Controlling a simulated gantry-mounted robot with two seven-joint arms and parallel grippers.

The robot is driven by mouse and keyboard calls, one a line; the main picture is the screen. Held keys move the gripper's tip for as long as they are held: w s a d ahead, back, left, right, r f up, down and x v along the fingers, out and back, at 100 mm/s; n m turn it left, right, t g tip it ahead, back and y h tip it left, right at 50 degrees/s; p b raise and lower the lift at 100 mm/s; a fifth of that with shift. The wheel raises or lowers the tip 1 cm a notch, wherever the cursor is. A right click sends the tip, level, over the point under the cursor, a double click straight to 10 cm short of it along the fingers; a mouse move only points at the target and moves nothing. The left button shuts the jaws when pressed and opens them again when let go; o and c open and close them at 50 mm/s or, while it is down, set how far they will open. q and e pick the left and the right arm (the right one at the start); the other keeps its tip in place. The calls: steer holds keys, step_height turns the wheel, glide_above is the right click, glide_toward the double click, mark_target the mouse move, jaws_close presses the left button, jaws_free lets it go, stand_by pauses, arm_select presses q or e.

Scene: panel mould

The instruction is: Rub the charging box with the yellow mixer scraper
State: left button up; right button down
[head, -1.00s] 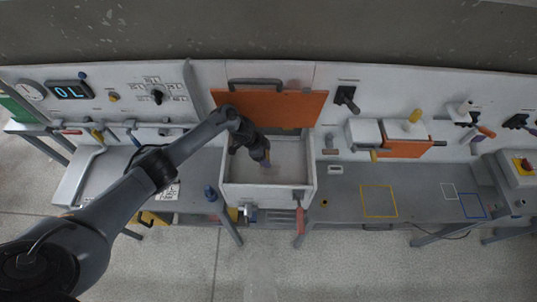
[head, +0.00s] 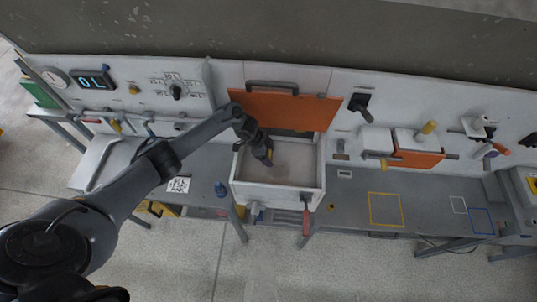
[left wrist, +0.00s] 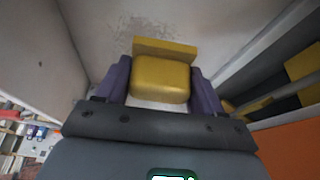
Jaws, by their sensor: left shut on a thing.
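The charging box (head: 277,196) is a white open-topped box in the middle of the bench, with an orange lid panel (head: 285,108) raised behind it. My left gripper (head: 267,158) reaches down inside the box, near its left side. In the left wrist view my left gripper (left wrist: 162,85) has purple fingers shut on the yellow scraper (left wrist: 160,78), whose wider edge faces the pale inner surface of the box. I cannot tell whether the edge touches it. In the head view the scraper is mostly hidden by the gripper. My right gripper is not in view.
A red-handled lever (head: 306,222) sticks out at the box's front right. A blue knob (head: 221,189) stands on the bench left of the box. To the right lie a yellow marked square (head: 385,209) and an orange panel (head: 419,158). The bench between is mostly clear.

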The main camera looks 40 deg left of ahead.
arm_select(q)
steer(key=shift+r+p, duration=2.4)
steer(key=shift+r, duration=0.4)
steer(key=shift+r+p, duration=0.85)
steer(key=shift+r, duration=0.65)
